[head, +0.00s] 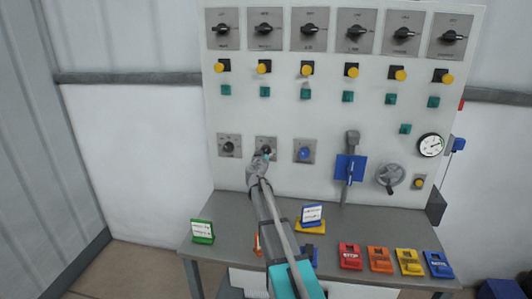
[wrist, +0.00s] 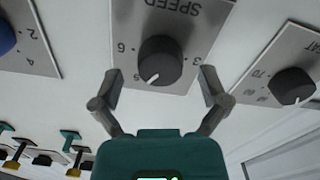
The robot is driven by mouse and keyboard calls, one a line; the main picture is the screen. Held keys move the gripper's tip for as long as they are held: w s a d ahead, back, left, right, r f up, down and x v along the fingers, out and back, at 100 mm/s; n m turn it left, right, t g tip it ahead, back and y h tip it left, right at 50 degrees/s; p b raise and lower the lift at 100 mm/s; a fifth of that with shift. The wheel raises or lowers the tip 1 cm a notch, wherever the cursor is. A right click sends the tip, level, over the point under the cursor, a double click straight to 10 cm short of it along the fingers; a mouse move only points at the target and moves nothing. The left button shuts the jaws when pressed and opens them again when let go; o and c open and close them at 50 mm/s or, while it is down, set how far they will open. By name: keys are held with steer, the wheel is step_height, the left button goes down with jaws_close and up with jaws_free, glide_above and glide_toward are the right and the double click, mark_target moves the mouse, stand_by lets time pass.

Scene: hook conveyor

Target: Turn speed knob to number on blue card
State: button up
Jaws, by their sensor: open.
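The speed knob (wrist: 160,61) is black and round on a grey plate marked SPEED, upside down in the wrist view. Its white pointer mark is at the knob's lower left in that view, close to a small numeral that looks like 5. The same plate (head: 266,140) shows in the head view, the knob partly behind my gripper (head: 261,160). My gripper is open in the wrist view (wrist: 158,88), with one finger on each side below the knob and nothing held. A white card on a blue stand (head: 312,214) is on the table; its writing is too small to read.
A blue knob (head: 304,153) and another black knob (head: 229,147) flank the speed plate closely. A lever (head: 351,150) and handwheel (head: 390,175) are farther right. A green-framed card (head: 202,231) and several coloured blocks (head: 379,260) stand on the table (head: 338,229).

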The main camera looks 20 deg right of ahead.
steer(key=shift+w+d, duration=0.35)
steer(key=shift+w, duration=0.15)
steer(key=c, duration=1)
steer(key=shift+d, duration=0.25)
steer(key=shift+c, duration=0.7)
steer(key=shift+a, duration=0.2)
